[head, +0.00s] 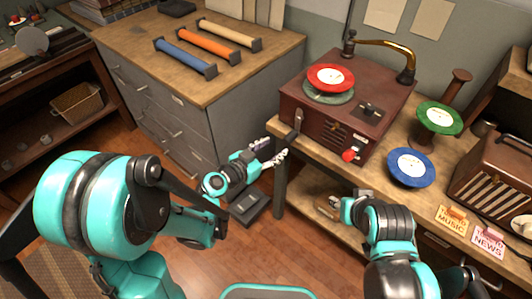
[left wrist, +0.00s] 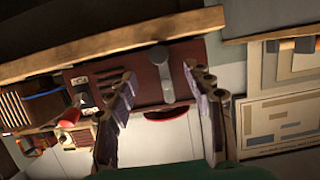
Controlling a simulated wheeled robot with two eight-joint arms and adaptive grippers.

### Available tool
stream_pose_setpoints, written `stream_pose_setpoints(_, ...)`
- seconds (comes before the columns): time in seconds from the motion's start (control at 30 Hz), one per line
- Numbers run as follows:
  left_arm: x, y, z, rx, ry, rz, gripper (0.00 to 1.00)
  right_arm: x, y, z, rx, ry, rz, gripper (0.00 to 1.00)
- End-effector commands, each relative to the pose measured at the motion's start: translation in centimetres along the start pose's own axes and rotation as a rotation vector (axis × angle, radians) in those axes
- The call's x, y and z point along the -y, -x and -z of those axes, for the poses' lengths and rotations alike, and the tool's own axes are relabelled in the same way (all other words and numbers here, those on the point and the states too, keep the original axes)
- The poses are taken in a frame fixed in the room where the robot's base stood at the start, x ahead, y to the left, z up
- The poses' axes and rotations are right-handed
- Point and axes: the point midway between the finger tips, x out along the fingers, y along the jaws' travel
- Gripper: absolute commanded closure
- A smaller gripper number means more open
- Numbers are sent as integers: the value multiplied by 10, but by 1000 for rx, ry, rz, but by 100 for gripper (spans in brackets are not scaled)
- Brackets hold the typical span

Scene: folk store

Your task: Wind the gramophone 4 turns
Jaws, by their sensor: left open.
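The gramophone (head: 335,122) is a dark red-brown box on the wooden table, with a red record (head: 331,78) on its turntable. Its grey crank (head: 298,119) is on the left side, with a dark grip near the table edge. In the left wrist view the crank (left wrist: 161,66) shows between my fingers, against the red side panel. My left gripper (head: 276,153) is open, just left of and below the crank, apart from it in the head view. It also shows in the left wrist view (left wrist: 160,77). My right gripper (head: 334,206) is low in front of the table; its jaws are unclear.
A green record (head: 438,117) on a stand and a blue record (head: 409,168) are right of the gramophone. A radio (head: 497,176) stands at far right. A grey drawer cabinet (head: 160,108) stands left, with a floor gap between it and the table.

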Motion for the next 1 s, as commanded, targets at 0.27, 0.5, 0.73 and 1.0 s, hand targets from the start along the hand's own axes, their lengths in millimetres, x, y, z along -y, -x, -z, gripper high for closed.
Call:
stream_pose_setpoints(0.27, 0, -35, -1, 1, 0, -2, 48, 0, -5, -4, 0, 0, 0, 60)
stream_pose_setpoints(0.5, 0, -64, -1, 1, 0, -1, 48, 0, -8, -6, 0, 0, 0, 60)
stream_pose_setpoints(0.73, 0, -91, -1, 1, 0, -1, 48, 0, -10, -7, 0, 0, 0, 60)
stream_pose_setpoints(1.0, -1, -94, 0, 1, 1, 0, 48, 0, -10, -7, 0, 0, 0, 60)
